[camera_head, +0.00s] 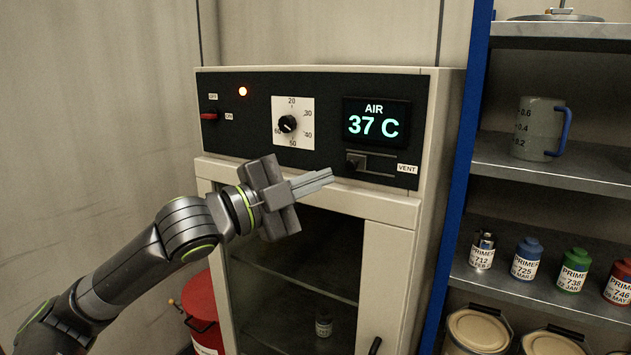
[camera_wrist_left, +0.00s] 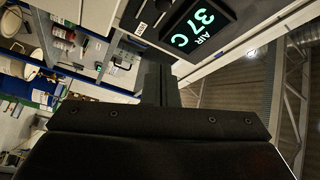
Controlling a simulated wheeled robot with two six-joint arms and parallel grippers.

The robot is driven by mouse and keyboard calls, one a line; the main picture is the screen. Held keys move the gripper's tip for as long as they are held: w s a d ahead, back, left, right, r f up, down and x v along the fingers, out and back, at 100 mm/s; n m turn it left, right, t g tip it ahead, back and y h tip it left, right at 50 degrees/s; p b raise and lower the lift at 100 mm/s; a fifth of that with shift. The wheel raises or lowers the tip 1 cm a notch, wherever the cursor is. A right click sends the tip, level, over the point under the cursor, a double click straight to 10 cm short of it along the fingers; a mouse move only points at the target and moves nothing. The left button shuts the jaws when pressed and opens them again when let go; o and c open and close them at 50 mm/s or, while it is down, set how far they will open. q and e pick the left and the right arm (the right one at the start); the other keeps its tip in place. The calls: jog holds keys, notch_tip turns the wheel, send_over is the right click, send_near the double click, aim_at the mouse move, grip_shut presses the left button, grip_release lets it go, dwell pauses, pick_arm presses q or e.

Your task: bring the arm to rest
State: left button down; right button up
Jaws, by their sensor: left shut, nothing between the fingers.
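My left gripper (camera_head: 322,180) reaches in from the left and is shut, with nothing between its fingers. Its fingertips are in front of the oven cabinet (camera_head: 391,270), a little below and left of the vent slider (camera_head: 356,161). I cannot tell whether they touch the panel. The left wrist view shows the closed fingers (camera_wrist_left: 158,80) pointing at the panel, with the display (camera_wrist_left: 198,28) beyond them. My right gripper is not in view.
A red drum (camera_head: 203,310) stands at left. A blue-framed shelf (camera_head: 540,178) at right holds a jug (camera_head: 537,128) and several primer cans.

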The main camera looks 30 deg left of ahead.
pick_arm(q)
jog(key=shift+f, duration=0.1)
jog(key=s+a+f+n+g+y, duration=0.15)
jog(key=f+n+y, duration=0.3)
jog(key=f, duration=0.85)
jog(key=s+a+f+n+g+y, duration=0.1)
jog(key=a+f+n+g+y, duration=0.3)
jog(key=f, duration=1)
jog(key=s+f+n+g+y, duration=0.3)
jog(key=s+f+n+g, duration=0.65)
jog(key=s+f, duration=1.5)
notch_tip(320, 180, down, 23)
jog(key=s+a+n, duration=0.1)
jog(key=s+d+f+g, duration=0.1)
jog(key=s+f, duration=1.3)
jog(key=s, duration=0.1)
jog(key=shift+d+f+h, duration=0.15)
jog(key=shift+f+h, duration=0.2)
jog(key=shift+h, duration=0.1)
